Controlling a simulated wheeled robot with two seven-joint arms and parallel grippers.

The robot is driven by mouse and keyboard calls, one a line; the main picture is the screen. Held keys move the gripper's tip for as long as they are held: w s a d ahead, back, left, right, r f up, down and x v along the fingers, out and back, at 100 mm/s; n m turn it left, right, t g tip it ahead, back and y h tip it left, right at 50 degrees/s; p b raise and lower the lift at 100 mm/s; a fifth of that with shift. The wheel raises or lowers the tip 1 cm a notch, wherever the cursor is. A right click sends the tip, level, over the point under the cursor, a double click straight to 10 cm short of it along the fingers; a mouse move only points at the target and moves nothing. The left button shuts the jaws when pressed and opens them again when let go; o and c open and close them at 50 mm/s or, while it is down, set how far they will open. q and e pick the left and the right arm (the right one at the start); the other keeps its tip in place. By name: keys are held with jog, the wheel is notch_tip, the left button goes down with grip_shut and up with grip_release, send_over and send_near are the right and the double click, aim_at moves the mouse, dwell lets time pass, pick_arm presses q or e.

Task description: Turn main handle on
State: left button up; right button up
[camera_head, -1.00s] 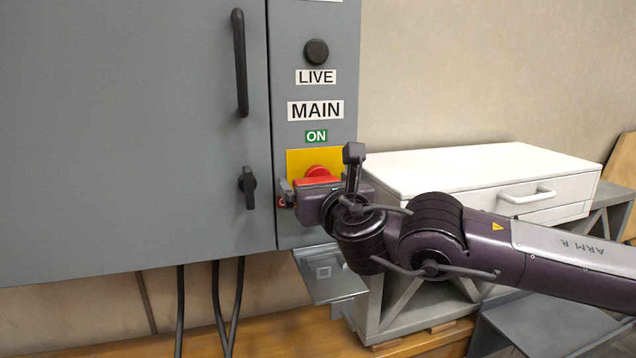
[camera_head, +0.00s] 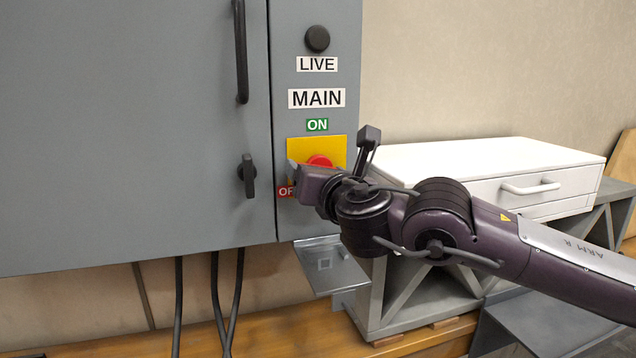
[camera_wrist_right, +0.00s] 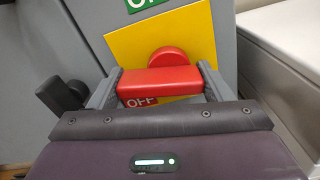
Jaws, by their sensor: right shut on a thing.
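The red main handle (camera_head: 320,161) sits on a yellow plate (camera_head: 334,148) on the grey cabinet panel, below the MAIN label and the green ON label (camera_head: 317,125). My right gripper (camera_head: 313,172) is at the plate and hides the handle's lower part in the head view. In the right wrist view the handle's bar (camera_wrist_right: 158,84) lies between the two grey fingers of my right gripper (camera_wrist_right: 160,78), which is shut on it. The OFF label shows at the gripper's left (camera_head: 286,192). My left gripper is not in view.
A black knob (camera_head: 317,39) is above the LIVE label. The cabinet door at left has a long black handle (camera_head: 241,55) and a small black latch (camera_head: 248,175). A white drawer unit (camera_head: 470,165) stands right, behind my right arm. A grey bracket (camera_head: 328,265) is below the panel.

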jog(key=m+b, duration=0.2)
jog(key=m, duration=0.1)
jog(key=shift+f+m, duration=0.1)
jog(key=shift+m, duration=0.3)
jog(key=m, duration=0.1)
jog(key=m+b, duration=0.1)
jog(key=m, duration=0.1)
jog(key=shift+d+r+m+b, duration=0.15)
jog(key=shift+r+m+b, duration=0.05)
jog(key=shift+m+b, duration=0.1)
jog(key=m, duration=0.3)
jog(key=shift+w+d+r+m+b, duration=0.1)
jog(key=shift+r+m+b, duration=0.05)
jog(key=shift+m+b, duration=0.15)
jog(key=shift+d+m, duration=0.2)
jog(key=shift+m, duration=2)
jog(key=o, duration=1)
jog(key=shift+d+r, duration=0.1)
